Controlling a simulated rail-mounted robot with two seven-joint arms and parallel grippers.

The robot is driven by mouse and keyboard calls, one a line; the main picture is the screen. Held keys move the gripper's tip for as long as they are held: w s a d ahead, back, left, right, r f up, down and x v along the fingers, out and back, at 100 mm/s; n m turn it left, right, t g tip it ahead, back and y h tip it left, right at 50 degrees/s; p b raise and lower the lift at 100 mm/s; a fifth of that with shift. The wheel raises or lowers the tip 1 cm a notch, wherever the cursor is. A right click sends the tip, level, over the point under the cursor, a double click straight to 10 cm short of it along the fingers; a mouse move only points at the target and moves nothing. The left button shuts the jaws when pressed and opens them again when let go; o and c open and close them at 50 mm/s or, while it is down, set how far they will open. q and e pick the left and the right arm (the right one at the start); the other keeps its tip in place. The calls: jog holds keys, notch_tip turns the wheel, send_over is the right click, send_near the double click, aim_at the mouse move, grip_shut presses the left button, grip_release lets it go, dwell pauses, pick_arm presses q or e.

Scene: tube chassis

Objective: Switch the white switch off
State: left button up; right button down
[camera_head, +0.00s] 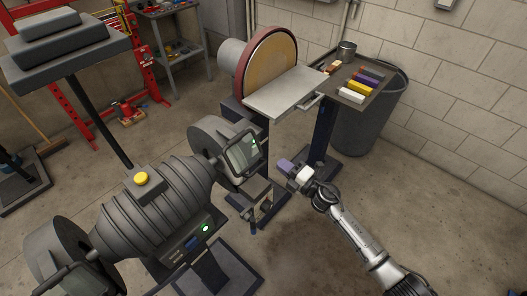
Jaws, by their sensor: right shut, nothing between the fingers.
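I cannot clearly make out a white switch in the head view. A dark grey bench grinder (150,218) stands at the lower left. It has a yellow button (141,178) on top, a blue part (191,243) on its front and a green light (205,228) beside that. Another green light (254,143) shows near its right-hand guard. My right gripper (284,164) is shut and empty, to the right of the grinder and apart from it. My left gripper is not in view.
A disc sander (272,62) with a grey table (285,92) stands behind my right gripper. A tray (377,94) of coloured blocks and a dark bin (362,130) are at its right. A pale box (446,4) is on the wall. Floor at the right is clear.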

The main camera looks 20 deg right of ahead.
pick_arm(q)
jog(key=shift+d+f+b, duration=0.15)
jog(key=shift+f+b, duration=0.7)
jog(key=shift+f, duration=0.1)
pick_arm(e)
jog(key=x, duration=0.8)
jog(key=shift+w, duration=0.3)
jog(key=shift+a, duration=0.15)
